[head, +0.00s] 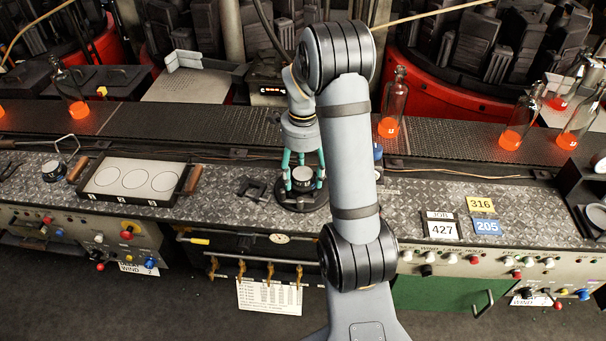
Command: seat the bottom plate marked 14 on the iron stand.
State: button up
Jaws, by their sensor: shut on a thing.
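My gripper (303,182) points down near the middle of the bench, with teal fingers on both sides of a small dark round piece with a pale marked top (303,173). It is shut on this piece, which appears to be the bottom plate; its number is too small to read. Directly beneath is a dark round base, which looks like the iron stand (288,201). The fingers hide part of the stand, and I cannot tell whether the plate touches it.
A wood-handled tray (113,193) with three outlined circles lies left, beside another small round piece (53,170). A dark bracket (250,188) lies just left of the stand. Signs (442,229) lie right. Glowing bottles (391,110) stand on the conveyor (250,123) behind.

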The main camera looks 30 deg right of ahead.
aim_at(303, 174)
jog(key=shift+s+f, duration=0.2)
jog(key=shift+f, duration=0.05)
jog(key=o, duration=1)
jog(key=shift+o, duration=1.2)
jog(key=shift+f, duration=0.15)
jog(key=shift+o, duration=1.4)
jog(key=shift+w, duration=0.1)
jog(key=shift+w+r, duration=0.15)
jog(key=shift+r, duration=0.4)
notch_tip(303, 174, up, 11)
jog(key=shift+r, duration=0.15)
